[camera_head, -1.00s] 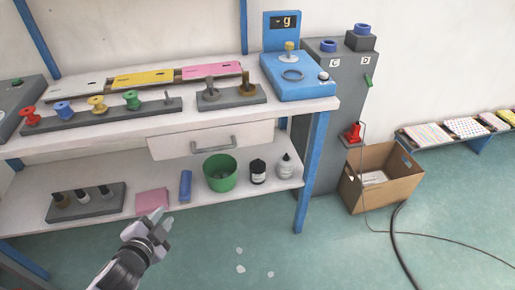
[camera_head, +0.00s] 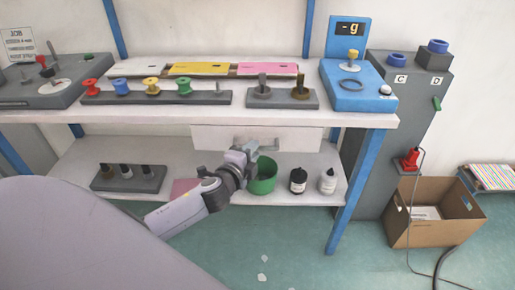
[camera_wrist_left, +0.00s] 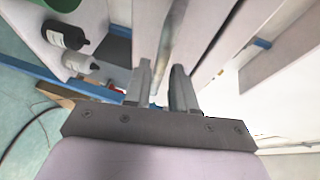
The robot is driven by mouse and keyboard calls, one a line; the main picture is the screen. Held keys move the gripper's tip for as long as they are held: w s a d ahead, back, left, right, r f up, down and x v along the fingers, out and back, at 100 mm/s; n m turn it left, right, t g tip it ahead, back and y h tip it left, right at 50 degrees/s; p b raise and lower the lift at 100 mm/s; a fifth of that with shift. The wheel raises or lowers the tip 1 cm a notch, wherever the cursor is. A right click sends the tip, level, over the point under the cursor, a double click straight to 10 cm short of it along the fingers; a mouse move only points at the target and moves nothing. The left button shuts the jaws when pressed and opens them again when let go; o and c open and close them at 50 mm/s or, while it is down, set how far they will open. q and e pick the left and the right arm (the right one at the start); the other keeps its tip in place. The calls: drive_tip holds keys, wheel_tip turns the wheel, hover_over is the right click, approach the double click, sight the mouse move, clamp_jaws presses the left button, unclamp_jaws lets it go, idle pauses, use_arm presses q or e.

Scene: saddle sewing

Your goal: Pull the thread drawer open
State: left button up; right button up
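The white drawer (camera_head: 210,138) hangs under the table top and looks shut. Its grey bar handle (camera_head: 268,148) is partly hidden by my left gripper (camera_head: 250,152). In the left wrist view the handle (camera_wrist_left: 174,40) runs away from the camera, just ahead of and in line with the gap between the fingers. My left gripper (camera_wrist_left: 162,86) also shows there, its two fingers apart with a gap between them. I cannot tell whether either finger touches the handle. My right gripper is not in view.
The table top (camera_head: 300,118) above holds a spool rack (camera_head: 155,97) and a blue scale (camera_head: 355,90). On the lower shelf, a green bowl (camera_head: 263,178) and two bottles (camera_head: 298,181) stand close to the gripper. A blue table leg (camera_head: 355,190) is to the right.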

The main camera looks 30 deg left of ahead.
use_arm(q)
drive_tip(key=shift+x, duration=1.4)
clamp_jaws()
drive_tip(key=shift+s, duration=0.1)
